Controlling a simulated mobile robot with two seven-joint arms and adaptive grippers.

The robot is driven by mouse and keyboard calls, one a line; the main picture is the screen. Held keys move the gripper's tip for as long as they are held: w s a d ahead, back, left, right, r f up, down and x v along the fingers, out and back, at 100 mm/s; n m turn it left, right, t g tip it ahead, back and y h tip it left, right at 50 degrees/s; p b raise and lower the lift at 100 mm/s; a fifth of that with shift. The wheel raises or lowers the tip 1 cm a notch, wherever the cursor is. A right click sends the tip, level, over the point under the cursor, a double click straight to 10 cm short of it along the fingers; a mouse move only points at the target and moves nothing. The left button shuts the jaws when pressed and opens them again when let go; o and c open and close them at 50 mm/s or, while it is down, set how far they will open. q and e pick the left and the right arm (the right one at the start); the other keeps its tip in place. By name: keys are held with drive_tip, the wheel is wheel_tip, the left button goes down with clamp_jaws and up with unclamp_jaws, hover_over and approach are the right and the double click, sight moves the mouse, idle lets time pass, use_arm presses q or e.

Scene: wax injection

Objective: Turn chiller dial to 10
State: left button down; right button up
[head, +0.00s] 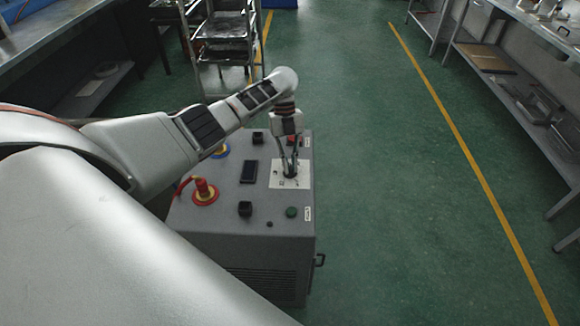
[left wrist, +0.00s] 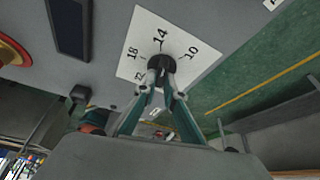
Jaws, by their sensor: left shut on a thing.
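The chiller (head: 240,238) is a grey box on the floor, with controls on its top panel. Its dial (left wrist: 161,62) is a small black knob on a white scale plate (left wrist: 145,35), which also shows in the head view (head: 303,182). The numbers 18, 14 and 10 are readable in the left wrist view, with 14 straight above the knob and 10 to its right. My left gripper (head: 290,172) reaches down from above, its fingertips shut on the dial. Which number the dial points to is not clear. My right gripper is not in view.
A red emergency button (head: 203,189) on a yellow base, a dark display (head: 248,172), black switches and a green button (head: 291,212) share the panel. A metal rack (head: 222,50) stands behind the chiller. Open green floor (head: 390,200) lies to the right, before a workbench (head: 520,95).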

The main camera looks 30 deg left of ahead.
use_arm(q)
drive_tip(key=shift+f+m+y+b, duration=0.1)
drive_tip(key=shift+m+y+b, duration=0.2)
drive_tip(key=shift+m, duration=0.7)
drive_tip(key=m+g+y+b, duration=0.1)
drive_tip(key=m, duration=0.3)
drive_tip(key=shift+y, duration=0.3)
drive_tip(key=shift+m+y, duration=0.4)
drive_tip(key=shift+m, duration=1.2)
drive_tip(key=c, duration=2.1)
unclamp_jaws()
drive_tip(key=shift+c, duration=0.2)
